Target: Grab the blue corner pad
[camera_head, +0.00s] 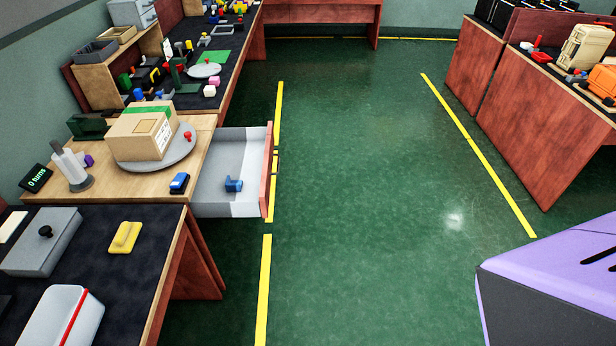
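A small blue block-like piece (233,185), which looks like the blue corner pad, lies in the open white drawer (212,196). The drawer has a reddish wood front and sticks out to the right of the wooden table. A second small blue item (179,183), with a dark part, lies on the tabletop just left of the drawer. I cannot make out its exact kind. Neither of my grippers is in view.
A cardboard box (138,140) stands on a round grey turntable (178,155). A dark-topped bench (140,275) in front holds a yellow piece (125,237), a grey lidded box and a white bin. Green floor right of the drawer is clear. A purple-grey bulk (560,275) fills the lower right.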

